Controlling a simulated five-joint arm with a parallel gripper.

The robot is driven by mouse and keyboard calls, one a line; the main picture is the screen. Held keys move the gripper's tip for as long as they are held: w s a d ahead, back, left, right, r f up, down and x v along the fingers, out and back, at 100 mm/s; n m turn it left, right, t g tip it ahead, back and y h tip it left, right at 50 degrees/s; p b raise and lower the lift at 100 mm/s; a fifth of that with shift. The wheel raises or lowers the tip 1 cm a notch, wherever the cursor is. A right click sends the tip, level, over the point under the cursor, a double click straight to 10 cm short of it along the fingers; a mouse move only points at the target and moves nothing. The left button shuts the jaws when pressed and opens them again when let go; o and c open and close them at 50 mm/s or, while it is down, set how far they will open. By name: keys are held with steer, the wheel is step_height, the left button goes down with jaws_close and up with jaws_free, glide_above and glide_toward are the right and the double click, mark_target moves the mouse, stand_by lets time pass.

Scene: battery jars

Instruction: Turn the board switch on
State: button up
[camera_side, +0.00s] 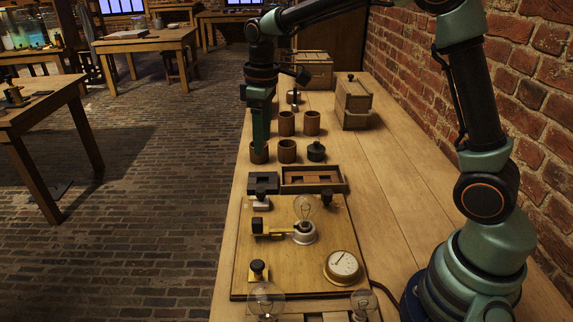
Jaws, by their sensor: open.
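The wooden board (294,268) lies flat on the near part of the bench. On it is a brass piece with a black handle (258,226), which looks like the switch; its lever lies low, and I cannot tell whether the contact is closed. A clear bulb (305,208) stands in a round holder at its right and looks unlit. A round white dial (342,266) sits at the board's lower right. My gripper (260,143) is open and points down at the leftmost brown jar (259,155), well behind the board. Its fingertips overlap the jar's rim in this view.
Several brown jars (287,151) and a dark lidded pot (316,152) stand near my gripper. A shallow wooden tray (312,188) and a black block (263,183) lie between jars and board. Wooden boxes (353,100) stand farther back.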

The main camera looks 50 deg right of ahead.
mark_target(260, 190)
steer(key=shift+n+g, duration=0.3)
steer(key=f, duration=0.4)
steer(key=w+f, duration=0.1)
steer(key=f, duration=0.9)
steer(key=shift+w+a+f, duration=0.1)
steer(key=shift+w+a, duration=0.05)
steer(key=shift+w, duration=0.05)
jaws_close()
